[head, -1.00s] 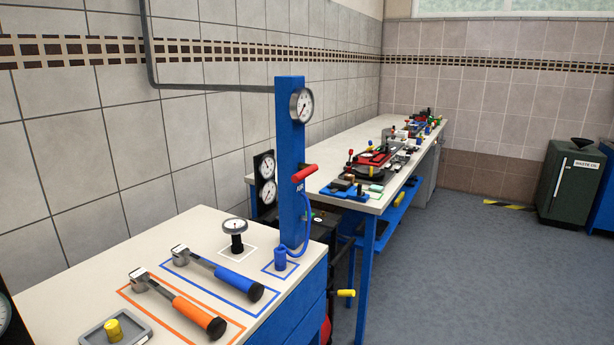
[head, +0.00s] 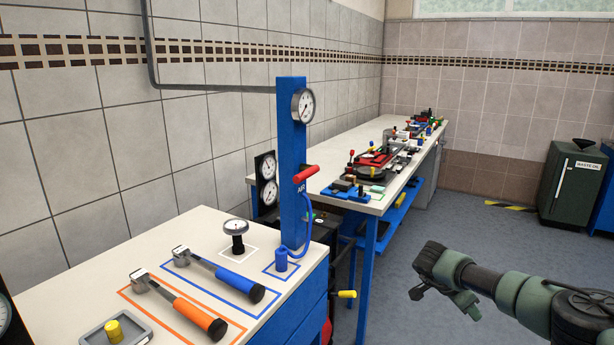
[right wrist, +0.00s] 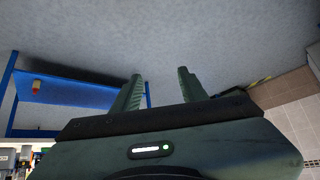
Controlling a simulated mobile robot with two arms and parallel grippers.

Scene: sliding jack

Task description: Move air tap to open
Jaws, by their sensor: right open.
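The air tap (head: 305,174) is a red lever handle on the blue post (head: 292,140) marked AIR, at the middle of the head view. The lever lies nearly level and points out to the right of the post. A blue hose loops down from below it. My right gripper (head: 445,304) is at the lower right of the head view, over the floor, well apart from the tap. In the right wrist view its two fingers (right wrist: 158,88) are spread with nothing between them. My left gripper is not in view.
A white-topped bench (head: 60,262) at front left holds a blue-handled hammer (head: 230,280), an orange-handled hammer (head: 185,308) and a small gauge (head: 235,228). A long workbench (head: 350,208) with tools runs behind the post.

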